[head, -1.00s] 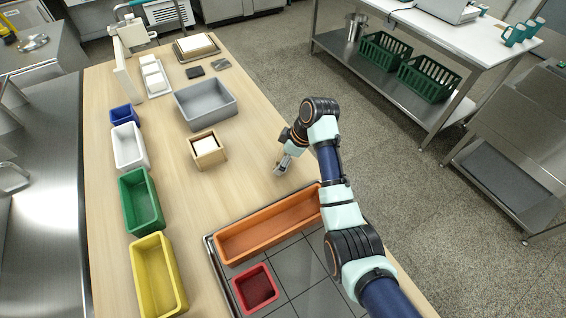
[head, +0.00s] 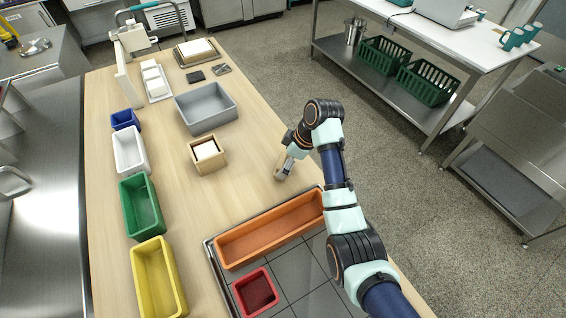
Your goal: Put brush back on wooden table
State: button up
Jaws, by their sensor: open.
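The wooden table (head: 240,160) runs from the front to the back of the view, its pale top bare around my gripper. My gripper (head: 281,177) is open and points down, low over the table's right side, just behind the orange tray. A small tan patch shows beside its fingers, but it is too small to tell whether it is the brush or the table top. I cannot make out the brush anywhere else. My arm hides part of the table's right edge.
The orange tray (head: 270,229) and a red bin (head: 256,291) stand on a dark tiled inset. Yellow (head: 158,277), green (head: 141,206), white (head: 130,149) and blue (head: 124,119) bins line the left edge. A wooden box (head: 207,153) and grey bin (head: 206,107) stand further back.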

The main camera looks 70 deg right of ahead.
jog(key=p+v, duration=0.3)
jog(key=v, duration=0.6)
jog(key=shift+r, duration=0.2)
jog(key=w+a+t+h, duration=0.1)
jog(key=w+a, duration=0.4)
jog(key=a, duration=0.4)
jog(key=w+a+t, duration=0.1)
jog(key=w+a, duration=0.4)
jog(key=a, duration=0.4)
jog(key=w+a+t+h, duration=0.1)
jog(key=w+a, duration=0.4)
jog(key=a, duration=0.4)
jog(key=s+a+r+t, duration=0.2)
jog(key=s+a+r, duration=0.1)
jog(key=a, duration=0.6)
jog(key=s+a+r+m+t+y, duration=0.1)
jog(key=s+a+r+t, duration=0.2)
jog(key=a, duration=0.7)
notch_tip(320, 180, up, 2)
jog(key=shift+r+m, duration=0.1)
jog(key=shift+m, duration=0.2)
